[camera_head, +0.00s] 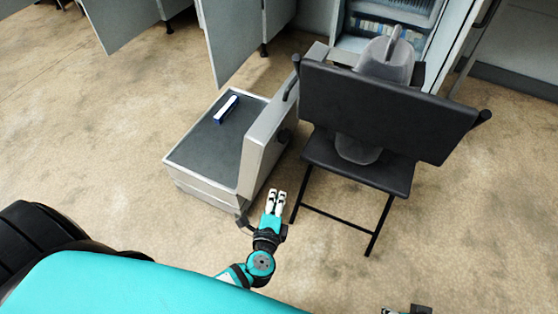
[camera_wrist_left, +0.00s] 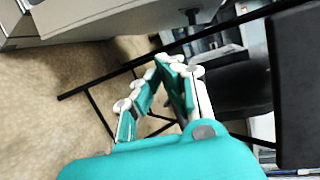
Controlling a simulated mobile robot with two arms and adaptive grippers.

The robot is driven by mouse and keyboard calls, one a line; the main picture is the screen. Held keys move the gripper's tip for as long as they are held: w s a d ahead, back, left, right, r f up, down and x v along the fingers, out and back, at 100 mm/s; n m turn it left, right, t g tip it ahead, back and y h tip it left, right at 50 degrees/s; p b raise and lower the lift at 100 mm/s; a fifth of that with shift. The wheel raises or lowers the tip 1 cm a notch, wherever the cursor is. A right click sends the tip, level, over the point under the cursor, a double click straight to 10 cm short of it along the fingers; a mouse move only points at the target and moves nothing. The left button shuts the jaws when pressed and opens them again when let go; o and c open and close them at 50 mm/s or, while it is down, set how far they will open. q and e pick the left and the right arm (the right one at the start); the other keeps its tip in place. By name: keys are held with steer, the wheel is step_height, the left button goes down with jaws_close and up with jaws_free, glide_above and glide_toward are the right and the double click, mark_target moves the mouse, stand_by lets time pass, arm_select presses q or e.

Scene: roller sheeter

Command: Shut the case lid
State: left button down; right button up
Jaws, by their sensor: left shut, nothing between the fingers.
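The case (camera_head: 178,163) is a low grey box on the floor in the head view, with a dark inside. Its lid (camera_head: 262,150) stands up along the right side, so the case is open. In the left wrist view a pale grey panel of the case (camera_wrist_left: 95,12) shows at the top left. My left gripper (camera_head: 277,196) is shut and empty, just right of the lid's near end and apart from it. Its fingers also show in the left wrist view (camera_wrist_left: 172,65). A small dark part at the bottom edge, likely my right gripper (camera_head: 420,310), is mostly cut off.
A black folding chair (camera_head: 385,110) stands close to the right of the lid, with a grey object (camera_head: 385,62) at it. A blue and white item (camera_head: 225,109) lies inside the case. Cabinets line the back. The floor left of the case is clear.

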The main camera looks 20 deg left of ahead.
arm_select(q)
step_height(320, 180, up, 7)
steer(key=d+t+b, duration=0.2)
steer(key=t, duration=0.1)
steer(key=w+a, duration=0.3)
steer(key=w, duration=0.2)
steer(key=w+a+r+m+p, duration=0.1)
steer(key=w+a, duration=0.2)
steer(key=w, duration=0.2)
steer(key=shift+w+r, duration=0.25)
steer(key=shift+w, duration=0.1)
arm_select(e)
steer(key=shift+s+d+r, duration=0.1)
steer(key=shift+s+r, duration=0.05)
steer(key=shift+r, duration=0.5)
